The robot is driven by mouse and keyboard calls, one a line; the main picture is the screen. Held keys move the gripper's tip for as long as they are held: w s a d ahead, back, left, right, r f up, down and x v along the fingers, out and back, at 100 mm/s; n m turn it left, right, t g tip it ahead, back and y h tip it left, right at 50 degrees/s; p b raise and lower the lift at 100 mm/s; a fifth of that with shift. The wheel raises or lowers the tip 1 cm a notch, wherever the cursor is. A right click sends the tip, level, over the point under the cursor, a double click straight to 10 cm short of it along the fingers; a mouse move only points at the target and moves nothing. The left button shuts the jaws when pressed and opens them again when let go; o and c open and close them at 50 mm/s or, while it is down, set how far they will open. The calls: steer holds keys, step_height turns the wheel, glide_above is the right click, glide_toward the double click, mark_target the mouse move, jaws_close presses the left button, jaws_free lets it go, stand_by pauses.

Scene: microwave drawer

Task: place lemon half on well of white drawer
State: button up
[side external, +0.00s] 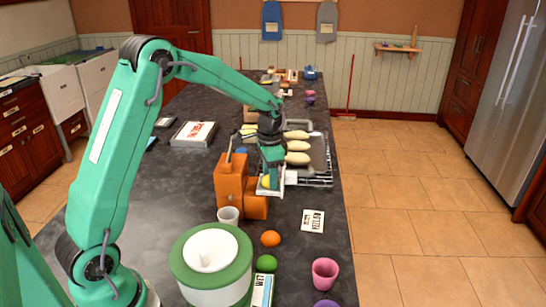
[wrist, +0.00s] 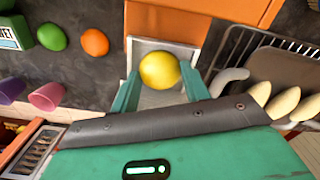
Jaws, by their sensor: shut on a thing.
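The yellow lemon half (wrist: 160,70) sits between the two fingers of my gripper (wrist: 160,76), which is shut on it. The lemon half also shows low at the fingertips in the side external view (side external: 266,182). The white drawer (wrist: 196,52) lies under and around the lemon half in the wrist view. It sticks out from the orange microwave body (side external: 232,180). My gripper (side external: 269,180) points down over the drawer. Whether the lemon half touches the well's floor is hard to tell, and the fingers hide part of the well.
A dish rack (side external: 322,170) with pale oblong items (side external: 298,158) stands close to the right. In front are a clear cup (side external: 228,215), an orange (side external: 270,239), a green lime (side external: 266,263), a pink cup (side external: 325,272) and a green-rimmed white pot (side external: 212,262). A card (side external: 312,221) lies flat.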

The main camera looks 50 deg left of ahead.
steer(key=shift+f, duration=0.15)
steer(key=o, duration=1)
steer(key=shift+c, duration=0.2)
steer(key=shift+o, duration=0.5)
step_height(320, 180, up, 13)
steer(key=shift+r, duration=0.2)
